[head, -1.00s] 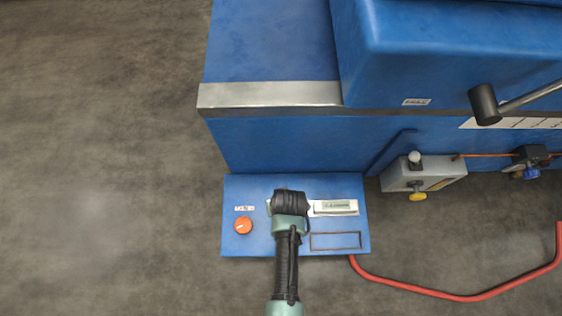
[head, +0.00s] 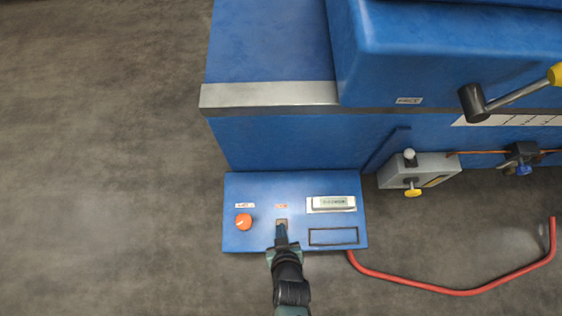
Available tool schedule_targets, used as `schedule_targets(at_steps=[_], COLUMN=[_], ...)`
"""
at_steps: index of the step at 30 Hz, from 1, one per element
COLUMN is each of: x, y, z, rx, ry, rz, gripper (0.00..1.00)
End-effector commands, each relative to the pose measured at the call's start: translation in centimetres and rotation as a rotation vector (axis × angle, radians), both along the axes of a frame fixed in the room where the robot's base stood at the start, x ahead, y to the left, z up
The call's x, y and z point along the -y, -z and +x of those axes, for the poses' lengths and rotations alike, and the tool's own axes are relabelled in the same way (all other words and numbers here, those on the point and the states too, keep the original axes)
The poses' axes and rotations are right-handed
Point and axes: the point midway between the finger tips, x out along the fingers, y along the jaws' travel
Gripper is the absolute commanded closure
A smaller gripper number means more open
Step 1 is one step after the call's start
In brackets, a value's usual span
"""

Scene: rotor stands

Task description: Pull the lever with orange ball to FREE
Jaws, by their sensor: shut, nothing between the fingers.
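An orange round knob or ball (head: 243,222) sits on the left part of a blue panel (head: 235,185). Whether it stands on a lever arm is hidden from above. A small white label (head: 245,205) lies above it, too small to read. My gripper (head: 281,236) is shut and empty, to the right of the orange ball and apart from it. Its tips lie over or touch a small brownish square (head: 281,222) on the panel; I cannot tell which. A small reddish-marked label (head: 281,206) is above that square.
The panel also has a silver plate (head: 330,204) and a dark-outlined rectangle (head: 333,237). A large blue machine (head: 275,45) stands behind. A grey box with a yellow knob (head: 412,193) and a yellow-ended crank (head: 520,94) are right. Left floor is clear.

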Motion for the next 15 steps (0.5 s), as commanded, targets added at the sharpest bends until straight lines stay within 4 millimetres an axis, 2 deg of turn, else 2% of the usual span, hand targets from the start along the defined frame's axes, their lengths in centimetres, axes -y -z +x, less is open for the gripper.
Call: schedule_targets(at_steps=[15], x=[0.0], y=[0.8], z=[-1.6], rx=[-0.013], ry=[0.0], rz=[0.0], gripper=[1.0])
